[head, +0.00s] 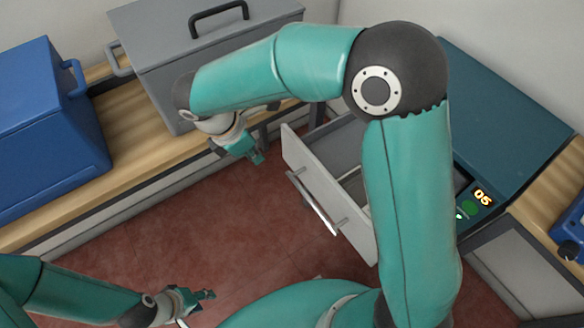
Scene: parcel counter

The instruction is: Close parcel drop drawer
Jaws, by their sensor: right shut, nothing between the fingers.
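The parcel drop drawer (306,160) is pulled out, below the counter and in front of the teal machine. Its pale front panel carries a long bar handle (313,200), and its grey inside partly shows behind the panel. My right arm crosses in front of the drawer and hides its right part. My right gripper (258,157) is shut and empty, just left of the drawer front's upper left corner and apart from the handle. My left gripper (203,297) is low at the bottom left over the floor, away from the drawer; its finger opening is unclear.
A teal machine (505,105) with a lit display reading 05 (482,197) stands on the counter. A grey lidded box (185,55) and a blue box (45,125) stand on the wooden counter at left. Reddish floor (130,240) is clear left of the drawer.

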